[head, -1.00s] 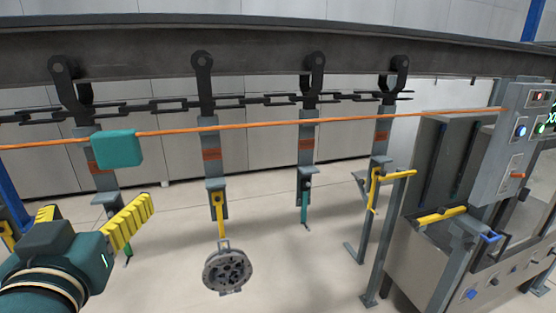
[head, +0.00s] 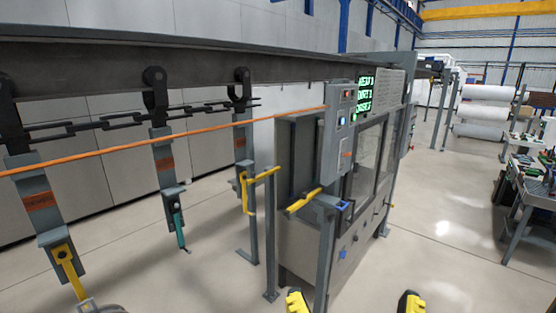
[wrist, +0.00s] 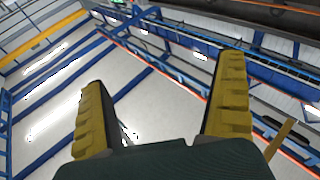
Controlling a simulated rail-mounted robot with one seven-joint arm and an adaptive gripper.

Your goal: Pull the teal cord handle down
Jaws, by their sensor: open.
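The orange cord (head: 165,144) runs across the head view, rising to the grey control post at its right end. In the wrist view, my gripper (wrist: 163,78) is open and empty, with the blue roof beams beyond. The orange cord (wrist: 203,97) passes behind the right finger there.
Grey hangers (head: 164,160) hang from the overhead rail (head: 90,75), joined by a dark chain (head: 75,128). A grey cabinet (head: 300,228) with a control panel (head: 339,120) and yellow handle (head: 304,200) stands centre. Open floor (head: 440,225) lies to its right.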

